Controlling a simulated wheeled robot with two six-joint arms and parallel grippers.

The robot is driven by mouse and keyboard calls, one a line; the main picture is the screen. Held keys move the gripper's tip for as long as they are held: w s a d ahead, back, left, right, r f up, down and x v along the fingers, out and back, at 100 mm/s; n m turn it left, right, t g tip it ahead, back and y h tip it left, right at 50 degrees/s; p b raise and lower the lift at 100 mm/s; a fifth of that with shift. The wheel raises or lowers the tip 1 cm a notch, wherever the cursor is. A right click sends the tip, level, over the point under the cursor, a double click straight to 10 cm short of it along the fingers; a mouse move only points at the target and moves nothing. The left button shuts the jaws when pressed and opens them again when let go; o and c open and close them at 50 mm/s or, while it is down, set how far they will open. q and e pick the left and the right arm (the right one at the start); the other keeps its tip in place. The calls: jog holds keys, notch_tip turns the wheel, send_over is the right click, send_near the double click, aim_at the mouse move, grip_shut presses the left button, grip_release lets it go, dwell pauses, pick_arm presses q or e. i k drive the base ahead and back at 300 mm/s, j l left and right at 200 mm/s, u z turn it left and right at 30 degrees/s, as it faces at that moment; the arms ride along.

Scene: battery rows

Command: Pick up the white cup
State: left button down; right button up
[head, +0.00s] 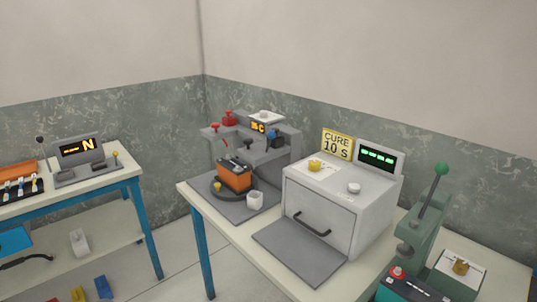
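The small white cup (255,201) stands upright on the right table, near the front right of a grey machine base. It is just right of an orange and black battery (234,175) and left of the white cure oven. Neither of my grippers shows in the head view.
The white oven (320,215) has a grey plate (298,252) in front of it. A green lever press (425,225) stands at the right. The table (225,241) has bare room in front of the cup. Another table (88,193) stands at the left, with floor between.

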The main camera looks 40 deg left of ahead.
aim_at(254, 202)
jog(key=u, duration=1.45)
